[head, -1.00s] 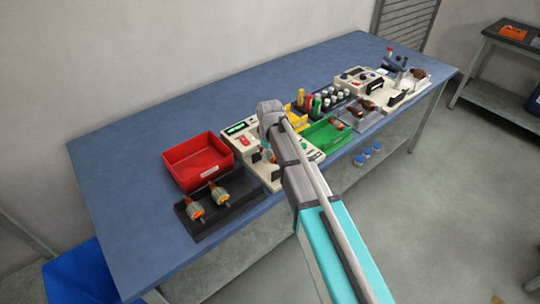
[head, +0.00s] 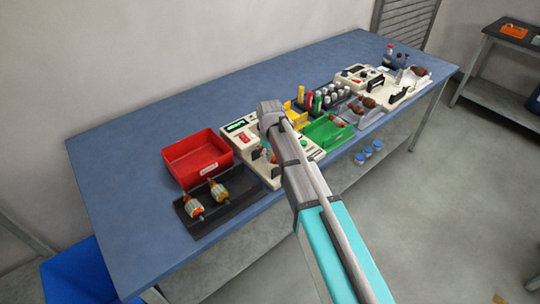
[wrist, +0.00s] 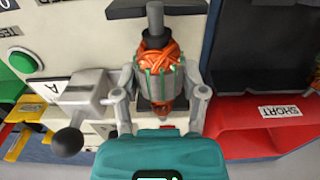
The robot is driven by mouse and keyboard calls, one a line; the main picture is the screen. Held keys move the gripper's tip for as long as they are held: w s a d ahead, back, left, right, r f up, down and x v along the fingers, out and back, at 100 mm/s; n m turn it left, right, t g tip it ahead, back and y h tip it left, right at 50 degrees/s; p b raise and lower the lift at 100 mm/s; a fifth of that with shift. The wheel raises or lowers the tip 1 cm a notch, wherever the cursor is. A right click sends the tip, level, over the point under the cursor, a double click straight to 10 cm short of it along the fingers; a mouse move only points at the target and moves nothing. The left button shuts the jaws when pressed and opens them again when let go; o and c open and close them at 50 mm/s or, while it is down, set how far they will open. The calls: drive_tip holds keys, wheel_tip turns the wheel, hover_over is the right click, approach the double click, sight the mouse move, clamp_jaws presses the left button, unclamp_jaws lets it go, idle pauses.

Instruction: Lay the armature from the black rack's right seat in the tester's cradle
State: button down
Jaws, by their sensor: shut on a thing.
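My gripper (wrist: 160,84) is shut on an armature (wrist: 158,62) with orange windings, a green-striped grey core and a dark shaft end. One finger presses on each side of the core. The armature is over the tester (wrist: 90,30), a cream panel with a green button and labels. A dark block shows below the armature, but I cannot tell whether it rests in the cradle. In the head view, the tester (head: 240,127) is partly hidden by my arm. The black rack (head: 240,203) holds two armatures (head: 193,206) (head: 217,190); its right end is bare.
A grey lever with a black ball (wrist: 68,141) stands left of my gripper. A red bin labelled SHORT (wrist: 282,112) is close on the right; it also shows in the head view (head: 205,170). A green bin (head: 328,132) lies right of my arm. The back of the table is clear.

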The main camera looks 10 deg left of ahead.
drive_tip(key=shift+f+b, duration=0.45)
idle(0.8)
drive_tip(key=shift+c, duration=0.4)
unclamp_jaws()
drive_tip(key=shift+r, duration=0.1)
wheel_tip(320, 180, up, 10)
drive_tip(key=p, duration=1)
drive_tip(key=s+a, duration=0.3)
drive_tip(key=s, duration=1.9)
drive_tip(key=shift+s+r+p, duration=0.15)
drive_tip(key=shift+r+p, duration=0.1)
drive_tip(key=shift+p, duration=0.1)
